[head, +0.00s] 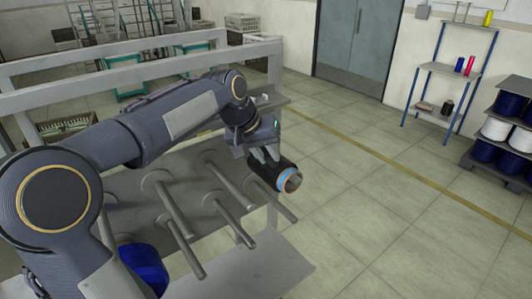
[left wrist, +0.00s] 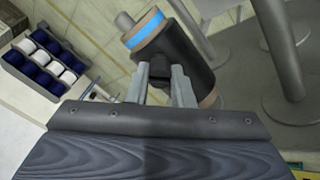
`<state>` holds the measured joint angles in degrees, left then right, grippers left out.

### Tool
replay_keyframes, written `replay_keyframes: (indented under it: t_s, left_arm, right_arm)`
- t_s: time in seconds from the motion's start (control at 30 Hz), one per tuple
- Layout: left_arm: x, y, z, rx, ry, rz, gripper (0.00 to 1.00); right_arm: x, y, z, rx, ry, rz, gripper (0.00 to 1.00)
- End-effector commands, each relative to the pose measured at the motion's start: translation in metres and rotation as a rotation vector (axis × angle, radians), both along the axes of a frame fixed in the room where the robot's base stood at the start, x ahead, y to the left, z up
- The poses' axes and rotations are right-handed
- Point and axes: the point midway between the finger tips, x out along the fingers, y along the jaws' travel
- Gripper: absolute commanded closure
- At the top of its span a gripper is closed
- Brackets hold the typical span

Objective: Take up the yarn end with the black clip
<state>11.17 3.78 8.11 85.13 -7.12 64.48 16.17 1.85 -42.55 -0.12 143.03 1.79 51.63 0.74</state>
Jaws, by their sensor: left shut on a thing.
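My left gripper (head: 264,155) is shut on a black tube (head: 266,175) with a light blue band and brown ends. The tube is at the right side of the peg rack, its open end facing lower right in the head view. In the left wrist view the fingers (left wrist: 168,88) press on the side of the black tube (left wrist: 185,65). A grey rod end (left wrist: 123,20) shows beside its banded end; I cannot tell if it passes through the tube. I make out no yarn end and no separate black clip. My right gripper is out of view.
Several grey pegs (head: 225,180) stick out of the rack near the tube. A dark blue yarn package (head: 144,266) sits at lower left. Blue and white packages fill a dark rack (head: 480,158) at far right. The floor (head: 370,215) between is clear.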

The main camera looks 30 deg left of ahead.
Motion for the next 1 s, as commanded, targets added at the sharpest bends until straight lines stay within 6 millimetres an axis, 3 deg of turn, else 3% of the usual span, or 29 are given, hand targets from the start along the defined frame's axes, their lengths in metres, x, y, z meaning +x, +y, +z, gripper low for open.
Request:
replay_keyframes:
  t_s: [0.37,1.0]
  left_arm:
    - [0.000,0.000,0.000,0.000,0.000,0.000,0.98]
    - [-0.018,0.008,0.038,0.000,-0.002,0.000,0.98]
  right_arm:
    - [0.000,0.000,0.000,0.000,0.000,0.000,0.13]
    - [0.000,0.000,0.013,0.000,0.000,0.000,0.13]
